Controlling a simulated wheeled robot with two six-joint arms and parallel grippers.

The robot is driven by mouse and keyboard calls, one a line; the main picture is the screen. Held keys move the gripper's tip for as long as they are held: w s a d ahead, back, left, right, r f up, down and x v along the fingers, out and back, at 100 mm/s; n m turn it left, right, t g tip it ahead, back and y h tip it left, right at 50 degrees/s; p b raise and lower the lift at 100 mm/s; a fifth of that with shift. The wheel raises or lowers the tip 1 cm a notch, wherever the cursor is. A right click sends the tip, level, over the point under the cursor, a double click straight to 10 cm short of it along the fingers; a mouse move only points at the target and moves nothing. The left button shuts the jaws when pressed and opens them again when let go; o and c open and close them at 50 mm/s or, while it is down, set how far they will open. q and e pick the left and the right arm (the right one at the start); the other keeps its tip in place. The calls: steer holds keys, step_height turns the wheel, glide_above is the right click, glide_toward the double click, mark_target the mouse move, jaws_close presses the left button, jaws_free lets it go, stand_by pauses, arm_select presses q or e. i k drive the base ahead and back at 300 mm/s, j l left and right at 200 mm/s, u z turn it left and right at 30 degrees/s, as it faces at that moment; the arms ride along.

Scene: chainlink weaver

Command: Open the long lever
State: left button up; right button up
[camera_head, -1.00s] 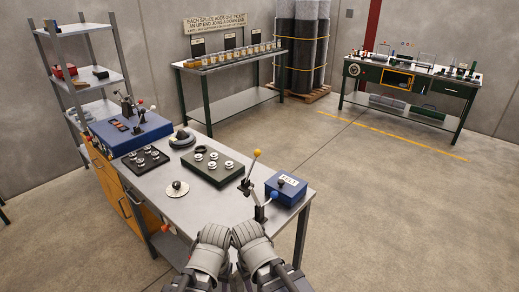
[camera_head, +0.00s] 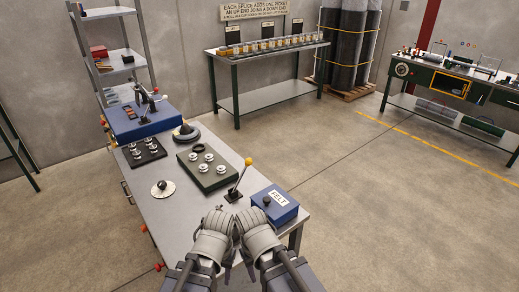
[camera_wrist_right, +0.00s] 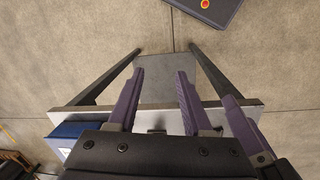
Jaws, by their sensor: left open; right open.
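A long lever with a yellow knob (camera_head: 249,161) rises from a small dark base on the metal workbench (camera_head: 190,232), leaning up to the right. In the head view the two wrists sit side by side and hide part of the bench's near edge.
A blue FELT box (camera_head: 276,206) stands right of the lever. A dark green tray with round metal parts (camera_head: 207,170), a black tray (camera_head: 143,153) and a pale disc (camera_head: 162,190) lie to the left. Open floor (camera_head: 380,220) is on the right.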

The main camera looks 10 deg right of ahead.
mark_target(248, 161)
steer(key=i+l, duration=0.35)
steer(key=l, duration=0.15)
steer(key=i+l+z, duration=0.1)
steer(key=i+l, duration=0.2)
steer(key=l, duration=0.2)
